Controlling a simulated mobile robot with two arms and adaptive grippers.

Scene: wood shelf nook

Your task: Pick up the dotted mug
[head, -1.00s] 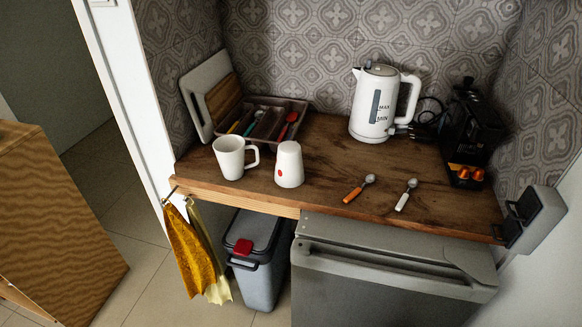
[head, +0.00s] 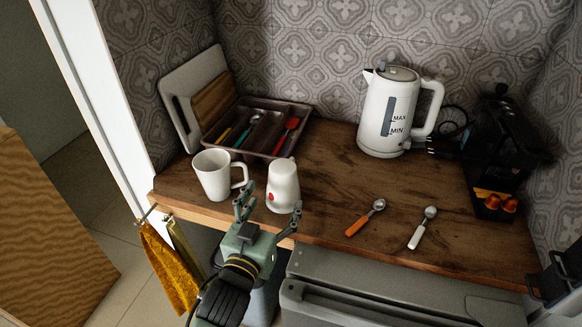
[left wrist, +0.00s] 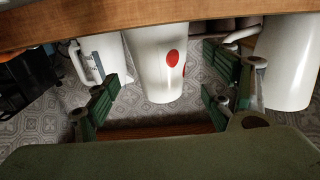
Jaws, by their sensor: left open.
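The dotted mug (head: 284,185) is white with a red dot and stands on the wooden counter near its front edge. It is narrower at the top, and I see no handle on it. My left gripper (head: 268,207) is open just in front of it, with one finger to its left and one at its lower right. In the left wrist view, which shows the scene upside down, the dotted mug (left wrist: 158,62) appears between the open fingers of the left gripper (left wrist: 165,98), with space on both sides. My right gripper is not in view.
A plain white mug (head: 213,178) stands close on the left, its handle toward the dotted mug. A cutlery tray (head: 304,112) is behind. A kettle (head: 383,128), a black coffee machine (head: 499,150), an orange-handled scoop (head: 358,226) and a white-handled scoop (head: 417,236) are to the right.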

